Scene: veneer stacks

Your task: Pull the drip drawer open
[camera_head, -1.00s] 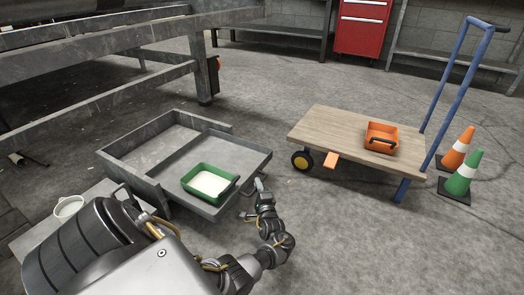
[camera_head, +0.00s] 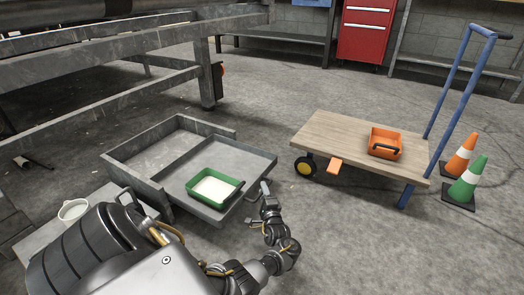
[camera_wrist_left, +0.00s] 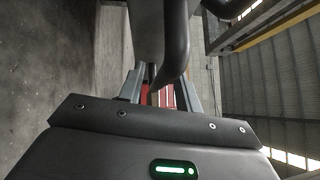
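The drip drawer (camera_head: 248,161) is a grey metal tray that extends from a grey low-walled housing (camera_head: 128,172) at the left centre. A green bin (camera_head: 221,205) with pale contents sits at its front. My left gripper (camera_head: 265,190) is at the drawer's front right edge. In the left wrist view, a dark rounded bar (camera_wrist_left: 176,45), which looks like a handle, hangs down at my left gripper (camera_wrist_left: 160,88). A narrow gap shows between the fingers, and the bar covers part of them. Whether they clamp it I cannot tell. My right gripper is not in view.
A wooden-topped trolley (camera_head: 340,135) with a blue handle (camera_head: 455,95) and an orange bin (camera_head: 385,143) stands to the right. Orange (camera_head: 461,154) and green (camera_head: 466,178) cones stand beside it. A white cup (camera_head: 73,210) is at lower left. Floor is clear between drawer and trolley.

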